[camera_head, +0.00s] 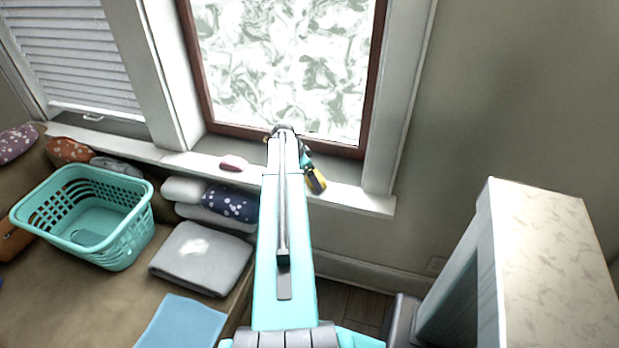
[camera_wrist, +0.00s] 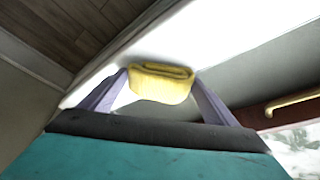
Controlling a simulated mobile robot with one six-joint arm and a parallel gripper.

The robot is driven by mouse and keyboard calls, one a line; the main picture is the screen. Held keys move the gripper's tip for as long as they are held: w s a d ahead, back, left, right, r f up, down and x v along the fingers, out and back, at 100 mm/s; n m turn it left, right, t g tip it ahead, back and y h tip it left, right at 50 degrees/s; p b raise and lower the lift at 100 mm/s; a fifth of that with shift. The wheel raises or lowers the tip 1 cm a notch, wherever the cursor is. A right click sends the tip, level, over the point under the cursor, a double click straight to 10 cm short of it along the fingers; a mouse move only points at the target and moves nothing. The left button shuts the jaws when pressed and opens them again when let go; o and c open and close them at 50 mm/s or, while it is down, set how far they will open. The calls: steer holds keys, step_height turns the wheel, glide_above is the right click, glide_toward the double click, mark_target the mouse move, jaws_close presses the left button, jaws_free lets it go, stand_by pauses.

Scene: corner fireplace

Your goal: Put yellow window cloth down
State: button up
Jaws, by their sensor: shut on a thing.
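The yellow window cloth (camera_wrist: 160,84) is folded into a thick bundle between the two purple fingers of my gripper (camera_wrist: 160,80) in the wrist view. My gripper is shut on it. In the head view the cloth (camera_head: 317,182) shows as a small yellow patch beyond my turquoise arm. It appears over or near the right part of the white window sill (camera_head: 345,195). I cannot tell whether the cloth touches the sill. My arm hides part of the sill and most of the gripper.
A pink object (camera_head: 233,163) lies on the sill left of my arm. The window (camera_head: 285,65) rises behind it. A turquoise laundry basket (camera_head: 85,215), cushions (camera_head: 230,203) and a folded grey blanket (camera_head: 203,258) lie at left. A pale block-like structure (camera_head: 555,260) stands at right.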

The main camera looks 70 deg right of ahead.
steer(key=shift+f, duration=0.2)
steer(key=o, duration=1)
steer(key=shift+r, duration=0.15)
steer(key=b+v, duration=0.2)
steer(key=v, duration=1)
steer(key=shift+a, duration=0.1)
stand_by(0.4)
